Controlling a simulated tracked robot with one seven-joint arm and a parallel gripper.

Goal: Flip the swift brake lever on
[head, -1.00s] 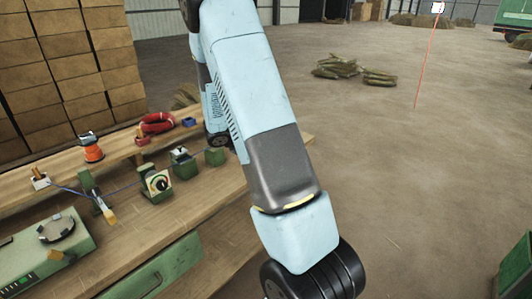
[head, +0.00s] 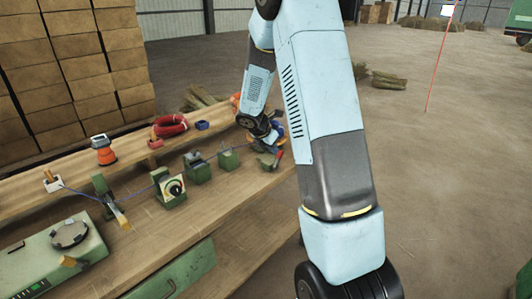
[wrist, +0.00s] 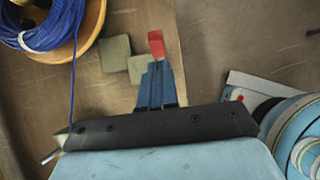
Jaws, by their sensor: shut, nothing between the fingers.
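A small red-ended lever (wrist: 156,45), which looks like the swift brake lever, shows at the tips of my gripper (wrist: 156,66) in the wrist view. Its red end also shows in the head view (head: 280,155), at the bench's right end. My blue fingers are shut with nothing between them. They are right at the red end; I cannot tell whether they touch it. They hide the rest of the lever. A spool of blue cord (wrist: 42,22) on a wooden disc, likely the swift, is at upper left in the wrist view. Two green blocks (wrist: 115,53) lie beside the fingers.
The wooden bench (head: 225,205) carries green fixtures (head: 170,187), an orange-capped jar (head: 104,152), a red coil (head: 170,127) and a green machine (head: 45,262). A striped round thing (wrist: 298,130) is close on my gripper's right. Stacked boxes (head: 75,75) stand behind; open floor lies right.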

